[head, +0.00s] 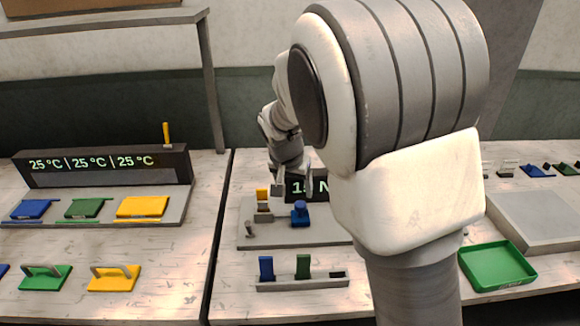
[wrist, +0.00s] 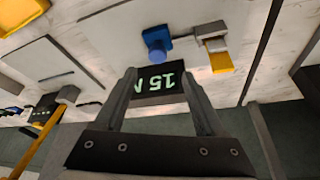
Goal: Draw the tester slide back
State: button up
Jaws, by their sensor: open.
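The tester is a grey plate (head: 268,238) on the right-hand bench, with a dark display (head: 310,188) reading "15 N", partly hidden by my arm. A blue block with a round knob (head: 299,214) stands on the plate, and it also shows in the wrist view (wrist: 156,45). Left of it in the head view is a grey block with a yellow part (head: 262,195), also seen in the wrist view (wrist: 220,61). I cannot tell which part is the slide. My gripper (wrist: 160,76) is open and empty above the tester; the display shows between its fingers.
A rack (head: 302,284) with a blue and a green piece stands in front of the tester. A green tray (head: 497,266) lies at the right. On the left bench are a temperature display (head: 100,163), coloured plates and handled blocks.

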jog(key=v, duration=0.9)
jog(key=shift+r, duration=0.15)
jog(key=shift+s, duration=0.1)
jog(key=s+d+r+n, duration=0.1)
jog(key=s+d, duration=0.2)
jog(key=s, duration=0.5)
jog(key=s+d+r+n+t+y, duration=0.1)
jog(key=s+d, duration=0.3)
jog(key=s, duration=0.4)
jog(key=s+d+r+n, duration=0.2)
jog(key=s+d, duration=0.1)
jog(key=s, duration=0.5)
jog(key=shift+s+d+y, duration=0.3)
jog(key=shift+d+y, duration=0.05)
jog(key=shift+y, duration=0.05)
